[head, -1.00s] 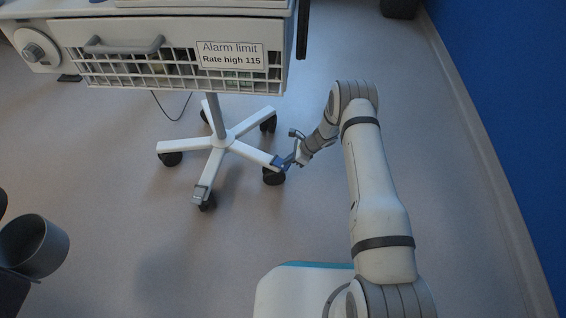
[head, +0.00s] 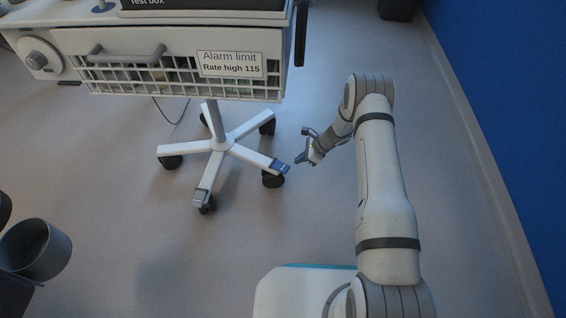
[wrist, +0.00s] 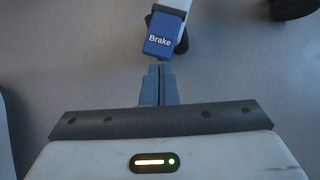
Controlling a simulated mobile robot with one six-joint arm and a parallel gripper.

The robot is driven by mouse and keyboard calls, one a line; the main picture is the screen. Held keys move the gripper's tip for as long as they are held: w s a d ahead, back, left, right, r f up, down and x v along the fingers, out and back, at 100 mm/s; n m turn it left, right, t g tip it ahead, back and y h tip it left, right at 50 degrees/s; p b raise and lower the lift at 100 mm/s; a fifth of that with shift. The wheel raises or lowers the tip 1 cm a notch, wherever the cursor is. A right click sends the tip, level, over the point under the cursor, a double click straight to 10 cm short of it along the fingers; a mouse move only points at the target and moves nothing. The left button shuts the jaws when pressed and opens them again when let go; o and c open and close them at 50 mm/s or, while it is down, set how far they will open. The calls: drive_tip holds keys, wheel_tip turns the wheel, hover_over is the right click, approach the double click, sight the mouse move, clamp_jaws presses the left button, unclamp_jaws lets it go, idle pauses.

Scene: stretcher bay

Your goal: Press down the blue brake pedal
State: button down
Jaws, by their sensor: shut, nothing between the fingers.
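The blue brake pedal (head: 281,166) sits on the end of the cart base's right front leg, above a black caster. In the wrist view the pedal (wrist: 163,37), marked "Brake", lies just beyond my fingertips. My gripper (head: 299,159) is to the right of the pedal in the head view, apart from it. In the wrist view my gripper (wrist: 160,70) has its two fingers together with nothing between them.
The wheeled cart has a white basket (head: 180,75) labelled "Alarm limit Rate high 115" above its base. A grey bin (head: 38,250) stands at the lower left. A blue wall (head: 510,110) runs along the right. The floor between cart and wall is open apart from my arm.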

drive_tip(key=shift+p+v, duration=0.65)
drive_tip(key=shift+v, duration=1.75)
drive_tip(key=s+d+r+n+h+p, duration=0.1)
drive_tip(key=s+r+n+p, duration=0.3)
drive_tip(key=r, duration=1)
drive_tip(key=s+d+r+n+p, duration=0.15)
drive_tip(key=r+p, duration=0.45)
drive_tip(key=r, duration=0.8)
drive_tip(key=s+r+n+h+p, duration=0.1)
drive_tip(key=s+r+n+p, duration=0.3)
drive_tip(key=r, duration=1)
drive_tip(key=s+d+r+n+h+p, duration=0.1)
drive_tip(key=s+d+r+n+p, duration=0.1)
drive_tip(key=s+r+p, duration=0.4)
drive_tip(key=s+d+r+n+t+h+p, duration=0.1)
drive_tip(key=s+r+p, duration=0.5)
drive_tip(key=r, duration=1.1)
drive_tip(key=s+d+r+n+t+h+p, duration=0.1)
drive_tip(key=s+d+r+n+h+p, duration=0.2)
drive_tip(key=s+r, duration=0.9)
drive_tip(key=s+d+n+p, duration=0.1)
drive_tip(key=n+p, duration=0.2)
drive_tip(key=p, duration=0.1)
drive_tip(key=shift+d, duration=0.2)
drive_tip(key=shift+s, duration=0.1)
